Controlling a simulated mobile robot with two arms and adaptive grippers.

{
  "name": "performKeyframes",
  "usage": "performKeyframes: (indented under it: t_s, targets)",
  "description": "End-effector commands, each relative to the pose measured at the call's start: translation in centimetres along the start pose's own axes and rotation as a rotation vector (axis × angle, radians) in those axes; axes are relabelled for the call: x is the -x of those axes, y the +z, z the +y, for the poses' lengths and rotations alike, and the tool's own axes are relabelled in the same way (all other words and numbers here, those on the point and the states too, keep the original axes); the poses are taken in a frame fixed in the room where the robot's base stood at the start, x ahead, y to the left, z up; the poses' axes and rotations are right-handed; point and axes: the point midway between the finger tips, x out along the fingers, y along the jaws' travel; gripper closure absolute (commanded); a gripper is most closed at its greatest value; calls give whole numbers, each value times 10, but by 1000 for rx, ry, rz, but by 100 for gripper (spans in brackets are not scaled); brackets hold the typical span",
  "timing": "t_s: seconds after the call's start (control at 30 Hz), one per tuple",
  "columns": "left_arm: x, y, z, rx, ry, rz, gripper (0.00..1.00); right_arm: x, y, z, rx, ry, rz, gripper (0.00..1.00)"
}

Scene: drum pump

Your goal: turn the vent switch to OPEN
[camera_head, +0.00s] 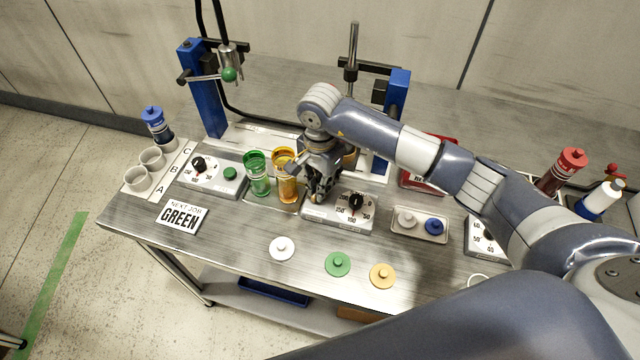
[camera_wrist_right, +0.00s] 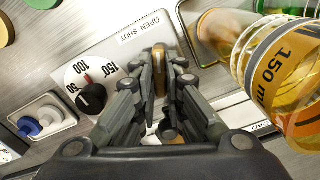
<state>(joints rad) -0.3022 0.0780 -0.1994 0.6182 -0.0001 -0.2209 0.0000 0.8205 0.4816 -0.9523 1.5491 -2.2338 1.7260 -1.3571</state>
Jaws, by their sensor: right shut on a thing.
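My right gripper (camera_head: 316,192) is down at the left end of a grey control box (camera_head: 335,219) that also bears a dial. In the right wrist view the gripper (camera_wrist_right: 160,76) is shut on the vent switch (camera_wrist_right: 159,62), a narrow tan lever standing between its fingertips. A white label reading OPEN SHUT (camera_wrist_right: 146,27) lies on the box just beyond the switch. The fingers cover part of the switch, so I cannot tell which word it points to. In the head view the gripper hides the switch. My left gripper is not in view.
An amber beaker (camera_head: 288,185) stands close left of my right gripper, with a green beaker (camera_head: 258,178) beyond it. The box's black-knobbed dial (camera_head: 356,202) is just to the right. White, green and yellow lids (camera_head: 382,275) lie along the front edge.

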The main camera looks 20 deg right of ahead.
Motion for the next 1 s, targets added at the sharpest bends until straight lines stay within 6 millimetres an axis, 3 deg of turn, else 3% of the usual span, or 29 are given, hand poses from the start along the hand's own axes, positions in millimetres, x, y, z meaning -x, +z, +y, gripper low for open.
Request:
performKeyframes:
  t_s: [0.3, 0.73, 0.77, 0.83, 1.0]
  targets:
    - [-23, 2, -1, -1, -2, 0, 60, -2, 0, -2, -190, -3, 1, 100]
    - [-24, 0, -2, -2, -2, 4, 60, 1, 0, -1, -244, -2, -2, 100]
    - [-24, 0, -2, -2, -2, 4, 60, 1, 0, -1, -244, -2, -2, 84]
    - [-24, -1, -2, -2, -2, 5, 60, 1, 0, -2, -243, -2, -2, 69]
    - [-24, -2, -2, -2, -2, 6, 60, 1, 0, -1, -242, -1, -2, 69]
